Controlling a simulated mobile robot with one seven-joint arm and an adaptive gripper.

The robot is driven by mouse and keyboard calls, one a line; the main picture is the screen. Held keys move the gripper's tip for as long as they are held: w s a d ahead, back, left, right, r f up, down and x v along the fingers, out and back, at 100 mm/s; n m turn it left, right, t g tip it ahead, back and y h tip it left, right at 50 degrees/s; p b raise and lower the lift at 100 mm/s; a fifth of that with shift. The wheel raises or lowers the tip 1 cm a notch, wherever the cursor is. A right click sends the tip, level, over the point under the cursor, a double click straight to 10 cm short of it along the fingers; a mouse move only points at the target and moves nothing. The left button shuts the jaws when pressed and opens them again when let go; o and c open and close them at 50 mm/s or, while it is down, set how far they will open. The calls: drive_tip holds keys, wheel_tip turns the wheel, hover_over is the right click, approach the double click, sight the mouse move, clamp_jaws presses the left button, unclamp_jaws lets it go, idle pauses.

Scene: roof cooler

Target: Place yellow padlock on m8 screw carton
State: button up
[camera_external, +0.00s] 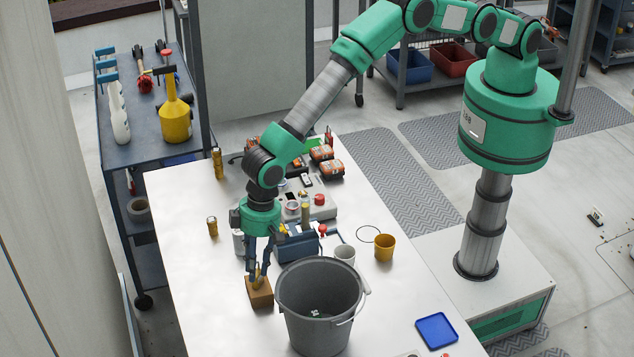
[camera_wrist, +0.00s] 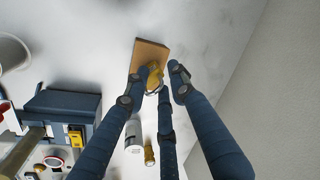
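The yellow padlock (camera_wrist: 154,77) is at the top of the brown carton (camera_wrist: 152,52) in the wrist view, and appears to rest on it. In the external view the carton (camera_external: 260,293) stands on the table left of the grey bucket, with the padlock (camera_external: 258,277) small between my fingers. My gripper (camera_external: 259,268) points down just above the carton. Its three blue fingers (camera_wrist: 156,84) are spread around the padlock, with a visible gap on the right side, so it looks open. Contact on the left side is hard to tell.
A large grey bucket (camera_external: 318,310) stands close to the right of the carton. A blue toolbox (camera_external: 297,245), a white cup (camera_external: 344,255) and a yellow mug (camera_external: 385,247) are behind it. A blue tray (camera_external: 437,331) lies front right. The table left of the carton is clear.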

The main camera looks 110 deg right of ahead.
drive_tip(key=shift+r, duration=0.2)
wheel_tip(320, 180, up, 12)
drive_tip(key=s+d+b, duration=0.1)
drive_tip(key=s, duration=0.1)
drive_tip(key=shift+d+f, duration=0.15)
idle(0.6)
idle(0.7)
